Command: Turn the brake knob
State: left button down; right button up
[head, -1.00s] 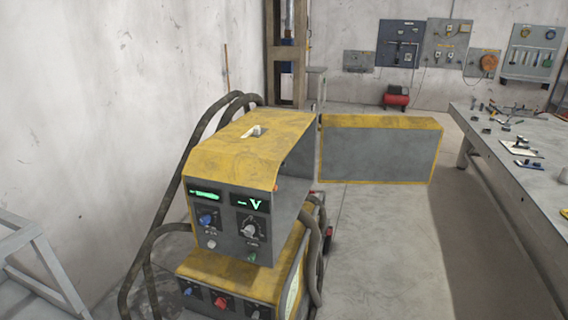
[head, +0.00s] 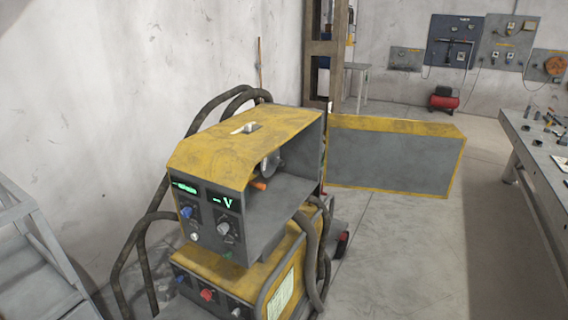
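A yellow and grey welding machine with a wire feeder box (head: 215,150) on top stands in the middle of the head view. The feeder's side is open. Inside it are a round grey part (head: 271,163) and a small orange part (head: 259,185), both partly hidden by the box edge. The feeder's front has a blue knob (head: 186,212), a grey knob (head: 223,228) and lit green displays. The lower unit has a red knob (head: 207,295). I cannot tell from labels which part is the brake knob. Neither of my grippers is in view.
An open yellow-edged door panel (head: 395,160) sticks out to the right behind the machine. Thick dark hoses (head: 150,255) loop on its left. Grey stairs (head: 35,240) stand at left, a workbench (head: 535,160) at right. Bare floor (head: 400,255) lies between machine and bench.

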aim_at(275, 161)
jog(key=i+l+u, duration=0.15)
jog(key=u, duration=0.2)
jog(key=i+l+u, duration=0.1)
jog(key=l+u, duration=0.25)
jog(key=i+l+u, duration=0.1)
jog(key=u, duration=0.25)
jog(key=i+l+u, duration=0.15)
jog(key=l, duration=0.4)
jog(key=l+u, duration=0.15)
jog(key=l, duration=0.4)
